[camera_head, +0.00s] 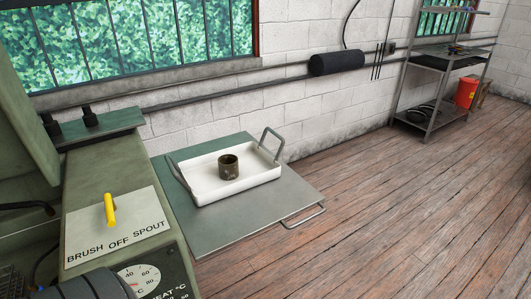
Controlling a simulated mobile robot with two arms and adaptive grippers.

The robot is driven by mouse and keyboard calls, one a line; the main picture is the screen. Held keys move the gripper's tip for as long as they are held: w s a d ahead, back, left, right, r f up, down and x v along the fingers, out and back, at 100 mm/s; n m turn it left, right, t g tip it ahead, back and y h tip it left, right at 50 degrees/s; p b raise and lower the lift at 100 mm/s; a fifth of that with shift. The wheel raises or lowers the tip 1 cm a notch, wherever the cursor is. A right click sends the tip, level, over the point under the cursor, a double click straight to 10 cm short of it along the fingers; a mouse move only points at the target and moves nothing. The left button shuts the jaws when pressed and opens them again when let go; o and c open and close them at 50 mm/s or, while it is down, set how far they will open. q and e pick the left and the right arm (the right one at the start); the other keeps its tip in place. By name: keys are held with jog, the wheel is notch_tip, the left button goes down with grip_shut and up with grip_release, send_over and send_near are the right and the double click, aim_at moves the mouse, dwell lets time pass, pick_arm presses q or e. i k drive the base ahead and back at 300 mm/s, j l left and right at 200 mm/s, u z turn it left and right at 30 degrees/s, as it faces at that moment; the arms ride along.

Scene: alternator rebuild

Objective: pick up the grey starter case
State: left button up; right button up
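A short, hollow, dark grey-brown cylinder (228,167) stands upright in a white tray (258,179) with metal handles. It is stained and its top is open. It is the only thing here that could be the grey starter case, but I cannot tell for sure. Neither of my grippers can be made out. A dark rounded shape at the bottom left edge is cut off, and I cannot tell what it is.
The tray sits on a grey-green shelf (225,235) beside a green machine with a yellow lever (110,209) and a temperature dial (138,282). A metal rack (433,92) and an orange-red bucket (466,93) stand far right. The wooden floor (400,200) is clear.

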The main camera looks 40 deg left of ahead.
aim_at(229, 167)
jog(key=i+l+u, duration=0.1)
jog(key=i+u, duration=0.25)
jog(key=i+l+u, duration=0.2)
jog(key=i+u, duration=0.15)
jog(key=i, duration=0.15)
